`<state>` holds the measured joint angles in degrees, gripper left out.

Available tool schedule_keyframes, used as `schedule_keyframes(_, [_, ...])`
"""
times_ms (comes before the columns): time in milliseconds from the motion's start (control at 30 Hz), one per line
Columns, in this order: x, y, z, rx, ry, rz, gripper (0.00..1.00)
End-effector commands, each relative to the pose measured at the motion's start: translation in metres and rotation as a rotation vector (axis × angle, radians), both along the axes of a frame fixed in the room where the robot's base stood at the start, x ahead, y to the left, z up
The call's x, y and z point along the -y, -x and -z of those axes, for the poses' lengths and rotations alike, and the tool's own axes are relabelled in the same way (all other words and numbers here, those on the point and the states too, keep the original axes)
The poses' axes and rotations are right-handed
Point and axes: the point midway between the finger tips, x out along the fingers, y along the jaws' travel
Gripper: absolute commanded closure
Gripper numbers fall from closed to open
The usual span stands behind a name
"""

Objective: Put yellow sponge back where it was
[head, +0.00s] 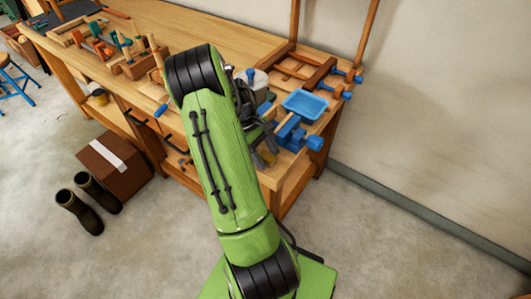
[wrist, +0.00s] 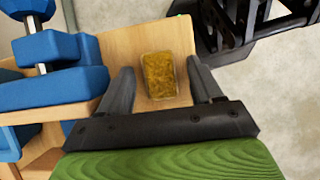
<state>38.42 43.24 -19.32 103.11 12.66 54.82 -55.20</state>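The yellow sponge (wrist: 160,75) lies flat on a light wooden surface (wrist: 115,45) in the wrist view. It shows between the two fingers of my gripper (wrist: 162,67), with a gap on each side. My gripper is open and holds nothing. How far the fingertips are above the sponge is hard to tell. In the head view a small yellow patch that looks like the sponge (head: 268,157) shows beside my gripper, low at the workbench's near right end. My arm hides part of that area.
A blue vise (wrist: 50,70) stands close to the left of my gripper. The workbench (head: 230,35) carries a blue tray (head: 304,105) and several tools. A cardboard box (head: 115,165) and boots (head: 80,210) stand on the floor at left. Floor at right is clear up to the wall.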

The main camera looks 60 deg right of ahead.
Motion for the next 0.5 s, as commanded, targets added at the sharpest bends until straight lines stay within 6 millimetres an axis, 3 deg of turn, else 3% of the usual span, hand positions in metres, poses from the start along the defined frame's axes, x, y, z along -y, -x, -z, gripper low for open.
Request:
schedule_keyframes(267, [0.001, -0.003, -0.01, 0.002, 0.003, -0.001, 0.35])
schedule_keyframes(500, [0.006, -0.033, -0.066, 0.003, 0.005, -0.004, 0.35])
